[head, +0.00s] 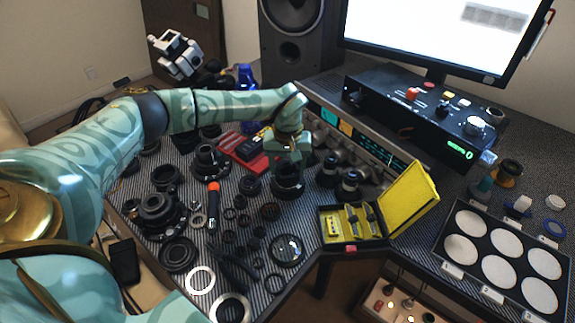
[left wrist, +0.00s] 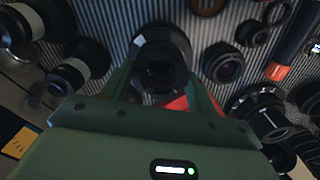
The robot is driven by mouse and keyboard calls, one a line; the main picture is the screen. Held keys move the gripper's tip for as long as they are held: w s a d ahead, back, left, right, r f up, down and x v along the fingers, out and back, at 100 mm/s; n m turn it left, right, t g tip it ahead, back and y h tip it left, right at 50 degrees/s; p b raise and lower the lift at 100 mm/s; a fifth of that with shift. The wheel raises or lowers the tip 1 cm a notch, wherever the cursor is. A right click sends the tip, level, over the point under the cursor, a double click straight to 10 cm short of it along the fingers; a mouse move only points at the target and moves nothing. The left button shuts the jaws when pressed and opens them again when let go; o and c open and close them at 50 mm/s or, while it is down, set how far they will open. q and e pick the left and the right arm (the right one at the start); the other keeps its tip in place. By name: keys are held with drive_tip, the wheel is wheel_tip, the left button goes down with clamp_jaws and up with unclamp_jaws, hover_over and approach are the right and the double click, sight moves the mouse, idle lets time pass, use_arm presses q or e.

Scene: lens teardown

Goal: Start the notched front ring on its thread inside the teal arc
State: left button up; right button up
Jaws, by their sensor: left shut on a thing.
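My left gripper (head: 288,162) reaches down over a black lens body (head: 287,187) that stands on the striped mat. In the left wrist view the green fingers come down on both sides of the round black lens (left wrist: 160,72), and the gripper (left wrist: 158,88) is shut on a dark ring at its top. The ring is dark on dark, so its notches and its seat on the thread cannot be made out. A small pale mark shows on the left of the rim. I cannot make out the teal arc. My right gripper is not in view.
Loose black rings and lens parts crowd the mat to the left and front. A red tray (head: 240,146) lies behind left. Two black-and-silver lenses (head: 349,184) stand close on the right, beside an open yellow case (head: 408,200). An instrument panel (head: 390,150) stands behind.

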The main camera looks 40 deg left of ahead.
use_arm(q)
drive_tip(key=o, duration=1)
wheel_tip(320, 180, up, 16)
drive_tip(key=p, duration=0.5)
drive_tip(key=shift+r, duration=0.15)
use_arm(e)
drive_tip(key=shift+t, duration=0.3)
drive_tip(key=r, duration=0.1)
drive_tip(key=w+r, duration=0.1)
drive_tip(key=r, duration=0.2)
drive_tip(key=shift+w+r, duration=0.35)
